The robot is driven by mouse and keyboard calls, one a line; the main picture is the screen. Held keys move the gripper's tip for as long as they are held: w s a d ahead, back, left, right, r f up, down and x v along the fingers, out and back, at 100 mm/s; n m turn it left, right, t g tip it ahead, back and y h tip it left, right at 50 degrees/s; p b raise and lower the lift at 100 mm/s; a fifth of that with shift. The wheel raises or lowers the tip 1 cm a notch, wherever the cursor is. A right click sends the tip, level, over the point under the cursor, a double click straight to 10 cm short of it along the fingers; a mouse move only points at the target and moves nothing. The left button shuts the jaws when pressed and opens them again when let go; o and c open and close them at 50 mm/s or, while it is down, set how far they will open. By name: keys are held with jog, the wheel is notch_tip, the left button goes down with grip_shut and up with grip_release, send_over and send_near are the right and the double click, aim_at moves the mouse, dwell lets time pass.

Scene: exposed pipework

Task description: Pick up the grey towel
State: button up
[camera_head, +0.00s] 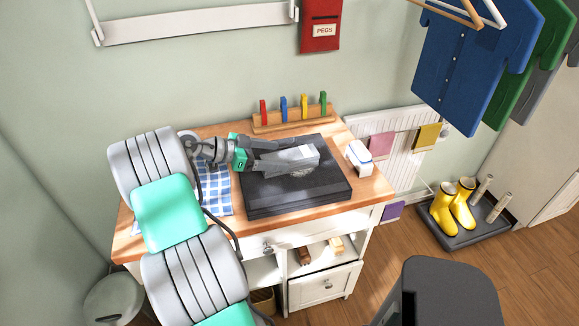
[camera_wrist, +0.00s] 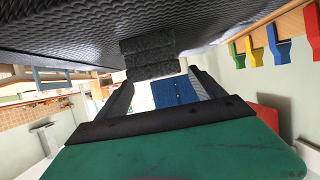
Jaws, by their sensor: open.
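The grey towel (camera_head: 303,154) is a small folded block on the black textured mat on the wooden worktop, pale from above in the head view. In the wrist view the towel (camera_wrist: 150,55) is dark, with folded layers stacked against the mat. My gripper (camera_head: 291,153) reaches in low from the left over the mat, with its fingers spread apart. In the wrist view the fingers (camera_wrist: 160,82) lie to either side of the towel's line, with it ahead near the tips. Whether they touch it cannot be told. The fingers partly cover it in the head view.
The black mat (camera_head: 265,205) fills the middle of the worktop. A wooden rack with coloured pegs (camera_head: 290,117) stands behind it. A white object (camera_head: 359,158) is to its right, and a blue checked cloth (camera_head: 216,195) to its left. Wooden floor (camera_head: 375,265) shows at right.

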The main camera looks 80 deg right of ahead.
aim_at(287, 155)
jog(key=p+x, duration=0.1)
jog(key=x, duration=0.3)
jog(key=shift+s+d+r, duration=0.1)
jog(key=shift+s, duration=0.1)
jog(key=shift+s+d+f, duration=0.2)
jog(key=shift+f, duration=0.05)
jog(key=shift+c, duration=0.6)
jog(key=c, duration=1.3)
jog(key=shift+c, duration=0.5)
jog(key=shift+r, duration=0.15)
